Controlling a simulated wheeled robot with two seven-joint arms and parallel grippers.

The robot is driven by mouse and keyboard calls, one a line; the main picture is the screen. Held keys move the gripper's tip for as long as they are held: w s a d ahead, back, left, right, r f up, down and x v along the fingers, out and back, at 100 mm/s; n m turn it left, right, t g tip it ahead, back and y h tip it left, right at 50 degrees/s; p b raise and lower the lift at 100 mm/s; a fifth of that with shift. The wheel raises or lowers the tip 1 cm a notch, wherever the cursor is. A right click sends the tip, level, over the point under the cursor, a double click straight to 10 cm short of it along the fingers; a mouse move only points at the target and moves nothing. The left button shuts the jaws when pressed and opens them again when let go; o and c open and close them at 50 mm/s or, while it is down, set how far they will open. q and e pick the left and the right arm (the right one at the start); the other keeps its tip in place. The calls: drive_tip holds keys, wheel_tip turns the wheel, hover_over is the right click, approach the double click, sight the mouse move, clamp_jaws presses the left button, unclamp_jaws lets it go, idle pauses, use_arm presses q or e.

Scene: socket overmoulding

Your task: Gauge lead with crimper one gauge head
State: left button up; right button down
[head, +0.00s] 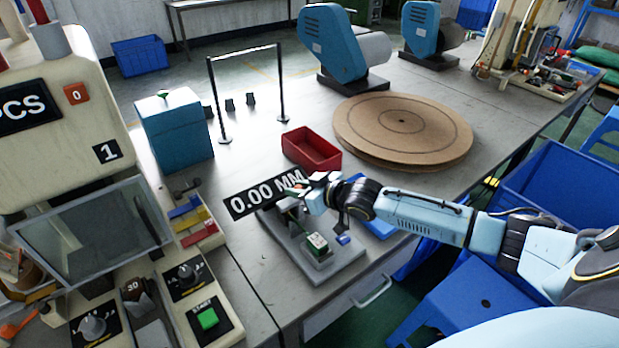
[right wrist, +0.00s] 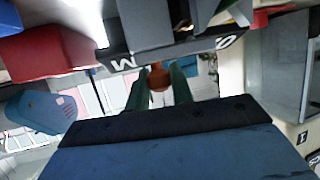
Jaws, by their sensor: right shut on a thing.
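The gauge stands on a grey base plate (head: 345,262) on the table, with a black display (head: 262,194) reading 0.00 MM. Its head and post are partly hidden behind my right gripper. My right gripper (head: 308,192) is at the gauge, just beside the right end of the display. In the right wrist view its dark green fingers (right wrist: 160,84) are shut on a small orange-brown piece (right wrist: 159,75), close under the display. I cannot tell whether this piece is part of the lead or touches the gauge head. My left gripper is out of view.
A green-topped box (head: 317,243) and a small blue piece (head: 343,240) are on the base plate. A red bin (head: 311,149) and a brown round reel (head: 403,131) stand behind. A crimping machine (head: 80,150) stands at left.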

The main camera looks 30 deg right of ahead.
drive_tip(key=shift+a+r, duration=0.1)
drive_tip(key=shift+a, duration=0.15)
drive_tip(key=c, duration=1.4)
unclamp_jaws()
drive_tip(key=shift+a, duration=0.1)
drive_tip(key=shift+o, duration=1)
drive_tip(key=shift+s, duration=0.15)
drive_tip(key=shift+s+d+r, duration=0.1)
drive_tip(key=shift+s+d, duration=0.15)
drive_tip(key=shift+s, duration=0.1)
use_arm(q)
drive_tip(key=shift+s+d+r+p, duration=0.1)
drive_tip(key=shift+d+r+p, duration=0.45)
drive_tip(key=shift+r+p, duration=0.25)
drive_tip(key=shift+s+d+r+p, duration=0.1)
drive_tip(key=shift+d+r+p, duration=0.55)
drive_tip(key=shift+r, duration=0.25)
use_arm(e)
drive_tip(key=v, duration=1.2)
drive_tip(key=shift+s, duration=0.15)
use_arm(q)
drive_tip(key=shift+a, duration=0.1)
use_arm(e)
drive_tip(key=shift+a, duration=0.1)
